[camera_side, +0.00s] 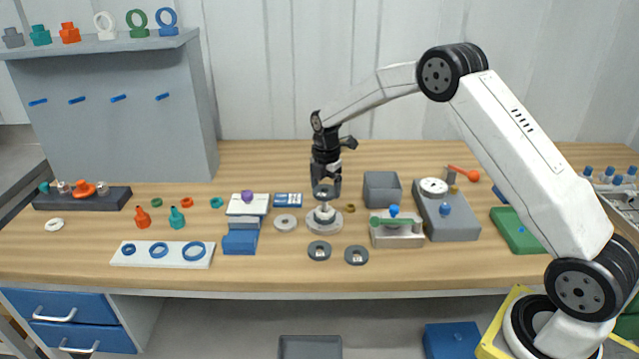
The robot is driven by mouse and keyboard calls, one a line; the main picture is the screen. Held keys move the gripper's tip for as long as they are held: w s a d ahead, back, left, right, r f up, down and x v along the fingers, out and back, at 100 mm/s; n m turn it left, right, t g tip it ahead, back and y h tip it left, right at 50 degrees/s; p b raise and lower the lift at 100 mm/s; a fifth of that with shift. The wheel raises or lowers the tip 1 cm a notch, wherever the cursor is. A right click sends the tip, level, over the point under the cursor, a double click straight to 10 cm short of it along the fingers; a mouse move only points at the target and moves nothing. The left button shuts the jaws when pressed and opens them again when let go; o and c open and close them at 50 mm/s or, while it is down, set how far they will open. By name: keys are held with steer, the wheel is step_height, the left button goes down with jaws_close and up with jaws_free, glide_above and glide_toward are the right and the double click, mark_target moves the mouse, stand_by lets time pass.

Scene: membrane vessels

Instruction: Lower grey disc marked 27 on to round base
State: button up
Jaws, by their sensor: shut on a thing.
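My gripper (326,179) points down near the middle of the table, shut on a dark grey disc (325,193). Any number on the disc is too small to read. The disc is just above the round base (324,225), a pale grey flanged piece with a lighter raised centre (324,212). The disc appears roughly over that centre; I cannot tell whether it touches it.
Two dark grey rings (319,250) (356,255) lie in front of the base, and a pale ring (285,222) lies to its left. A small brass ring (350,208), a grey open box (382,188) and a fixture with a green handle (397,232) stand to the right.

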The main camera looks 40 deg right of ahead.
steer(key=shift+f, duration=1.75)
steer(key=o, duration=1)
steer(key=shift+r, duration=3.85)
